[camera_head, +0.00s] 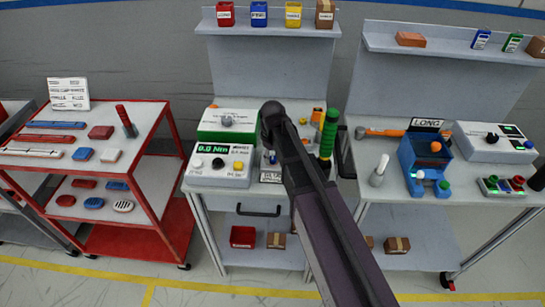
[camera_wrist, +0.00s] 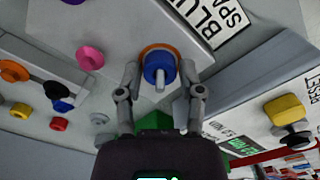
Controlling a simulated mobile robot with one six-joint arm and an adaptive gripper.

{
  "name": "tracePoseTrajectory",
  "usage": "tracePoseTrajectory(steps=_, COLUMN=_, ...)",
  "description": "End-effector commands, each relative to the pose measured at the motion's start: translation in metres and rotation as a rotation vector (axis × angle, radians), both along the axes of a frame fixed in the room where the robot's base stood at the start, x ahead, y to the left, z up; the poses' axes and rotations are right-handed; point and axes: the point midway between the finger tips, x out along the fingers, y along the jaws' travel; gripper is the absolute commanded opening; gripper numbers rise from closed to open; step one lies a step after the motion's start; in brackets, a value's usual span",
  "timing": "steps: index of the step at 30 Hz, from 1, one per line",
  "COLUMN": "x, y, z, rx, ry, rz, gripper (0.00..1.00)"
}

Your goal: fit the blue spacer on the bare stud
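The blue spacer (camera_wrist: 158,66) is a short blue cylinder in the wrist view, with a grey pin (camera_wrist: 160,80) projecting from its middle and an orange ring (camera_wrist: 150,48) behind it. My gripper (camera_wrist: 160,72) has its two grey fingers on either side of the spacer, with a small gap at each side. It is open and holds nothing. A plate lettered BLUE SPA (camera_wrist: 215,20) lies beside it. I cannot tell which stud is the bare one. In the head view, my arm hides most of this spot on the middle bench.
In the wrist view, a pink knob (camera_wrist: 90,57) and a yellow button (camera_wrist: 285,108) stand nearby. In the head view, the middle bench holds a torque meter (camera_head: 218,163) and a green-handled tool (camera_head: 328,132). A red cart (camera_head: 150,150) stands at left.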

Motion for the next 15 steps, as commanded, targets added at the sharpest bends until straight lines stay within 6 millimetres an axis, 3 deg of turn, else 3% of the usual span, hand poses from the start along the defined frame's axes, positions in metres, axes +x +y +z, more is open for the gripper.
tracePoseTrajectory(steps=2, x=0.0, y=0.0, z=0.0003, rx=0.0, ry=0.0, rz=0.0, gripper=0.8)
tracePoseTrajectory(steps=15, x=0.0, y=0.0, z=0.001, rx=0.0, ry=0.0, rz=0.0, gripper=0.8)
